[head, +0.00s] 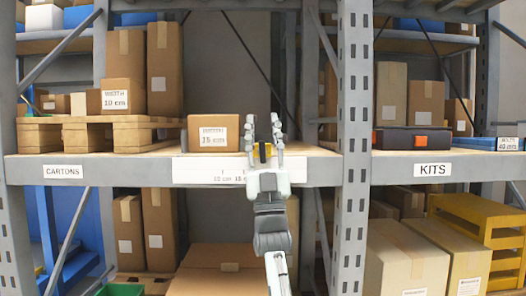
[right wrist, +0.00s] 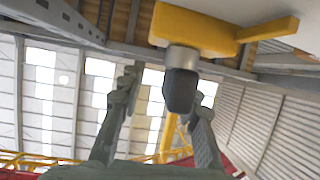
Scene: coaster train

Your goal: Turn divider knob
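The divider knob is a black cylinder on a grey collar under a yellow body. In the right wrist view the knob (right wrist: 182,92) points down from the yellow body (right wrist: 195,30). My right gripper (right wrist: 163,92) is open, with one finger on each side of the knob. The knob is nearer the right finger; I cannot tell whether they touch. In the head view my right gripper (head: 263,122) is at the shelf's front edge, and a bit of yellow and black (head: 262,152) shows between its fingers. The gripper hides most of the divider. My left gripper is not in view.
A carton marked WIDTH 15 cm (head: 213,133) stands close to the left of my right gripper. Cartons on a wooden pallet (head: 147,137) are farther left. A grey upright (head: 353,130) stands to the right, with a dark case (head: 400,140) beyond it. A white strip (head: 200,170) runs along the shelf front.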

